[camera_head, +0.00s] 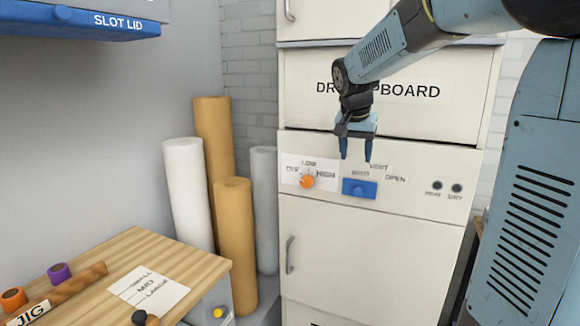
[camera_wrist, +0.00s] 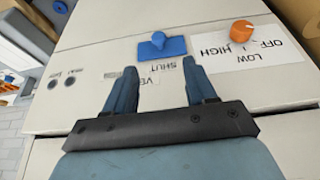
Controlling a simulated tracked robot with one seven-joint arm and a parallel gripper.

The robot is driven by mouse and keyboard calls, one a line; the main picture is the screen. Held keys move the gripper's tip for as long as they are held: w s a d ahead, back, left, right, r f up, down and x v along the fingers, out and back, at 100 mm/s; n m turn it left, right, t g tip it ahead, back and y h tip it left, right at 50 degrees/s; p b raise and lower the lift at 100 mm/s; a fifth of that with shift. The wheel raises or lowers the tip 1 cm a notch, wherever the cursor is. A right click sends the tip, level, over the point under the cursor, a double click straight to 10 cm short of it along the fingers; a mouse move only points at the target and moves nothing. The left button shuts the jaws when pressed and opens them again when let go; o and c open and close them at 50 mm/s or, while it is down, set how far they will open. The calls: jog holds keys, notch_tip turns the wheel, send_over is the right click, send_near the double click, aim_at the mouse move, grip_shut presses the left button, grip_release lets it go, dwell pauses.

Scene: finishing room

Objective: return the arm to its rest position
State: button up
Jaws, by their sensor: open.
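My gripper (camera_head: 356,149) hangs from the extended arm in front of the drying cupboard (camera_head: 375,240), its blue fingers pointing down. In the wrist view the gripper (camera_wrist: 160,85) is open, with two separated fingers and nothing between them. The blue vent slider (camera_head: 360,188) sits below the fingertips in the head view, at the "SHUT" side of its labels. It also shows just beyond the fingers in the wrist view (camera_wrist: 162,46), apart from them. The orange knob (camera_head: 307,181) is to the left, by the "OFF", "LOW" and "HIGH" labels. The arm covers part of the cupboard's name.
A wooden bench (camera_head: 205,265) with a size card (camera_head: 148,289), tape rolls and a jig stands at lower left. Tall white (camera_head: 187,190) and brown (camera_head: 235,235) rolls stand beside the cupboard. A blue slot lid (camera_head: 80,22) juts out at upper left.

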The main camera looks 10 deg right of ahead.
jog(key=s+a+f+n+t+y, duration=0.1)
jog(key=s+f+n, duration=0.1)
jog(key=s, duration=1.1)
jog(key=s+a+f+n+y, duration=0.1)
jog(key=s+a+f+n, duration=0.1)
jog(key=s, duration=1.2)
jog(key=shift+s+f+n+t, duration=0.25)
jog(key=shift+f+n+t, duration=0.15)
jog(key=shift+f+n, duration=0.5)
jog(key=shift+r, duration=0.2)
